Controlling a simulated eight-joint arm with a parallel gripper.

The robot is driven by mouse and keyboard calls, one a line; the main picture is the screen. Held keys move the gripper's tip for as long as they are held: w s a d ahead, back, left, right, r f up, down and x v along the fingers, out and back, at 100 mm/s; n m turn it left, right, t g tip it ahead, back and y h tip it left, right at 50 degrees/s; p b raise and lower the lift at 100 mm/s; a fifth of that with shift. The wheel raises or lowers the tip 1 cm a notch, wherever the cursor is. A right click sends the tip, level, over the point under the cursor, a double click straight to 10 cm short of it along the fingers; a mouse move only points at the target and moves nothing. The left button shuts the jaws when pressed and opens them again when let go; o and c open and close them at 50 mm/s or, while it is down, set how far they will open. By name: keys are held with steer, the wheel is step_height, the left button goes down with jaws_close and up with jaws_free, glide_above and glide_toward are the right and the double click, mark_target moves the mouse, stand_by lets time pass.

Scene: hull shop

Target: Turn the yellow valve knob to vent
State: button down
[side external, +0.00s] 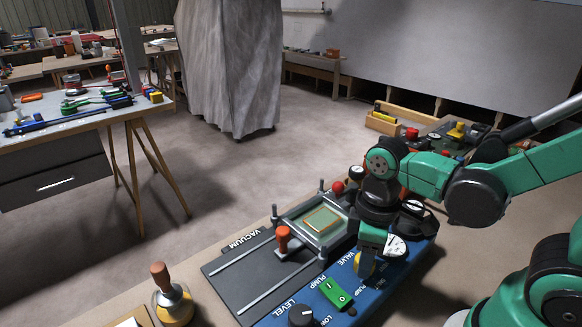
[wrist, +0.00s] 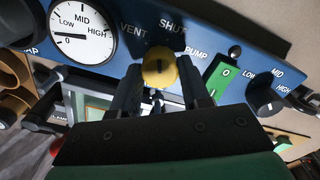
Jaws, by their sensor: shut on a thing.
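The yellow valve knob (wrist: 158,72) stands on the blue panel (wrist: 225,52), with VENT printed to its left, SHUT above it and PUMP to its right in the wrist view. A short dark mark on the knob points up, roughly toward SHUT. My gripper (wrist: 161,84) is shut on the knob, one finger on each side. In the side external view my gripper (side external: 367,258) reaches down to the panel, and a sliver of the yellow knob (side external: 357,262) shows beside the fingers; the rest is hidden.
A dial gauge (wrist: 82,32) has its needle near 0. A green rocker switch (wrist: 221,80) and a black LEVEL knob (side external: 300,315) sit close by. An orange-red handle (side external: 283,236) and a clamped frame (side external: 318,218) stand behind. A wooden-handled tool (side external: 170,292) stands at front left.

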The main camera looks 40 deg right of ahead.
steer(key=n, duration=0.3)
steer(key=shift+n, duration=2.1)
steer(key=shift+c, duration=2.1)
jaws_free()
steer(key=shift+r, duration=2.85)
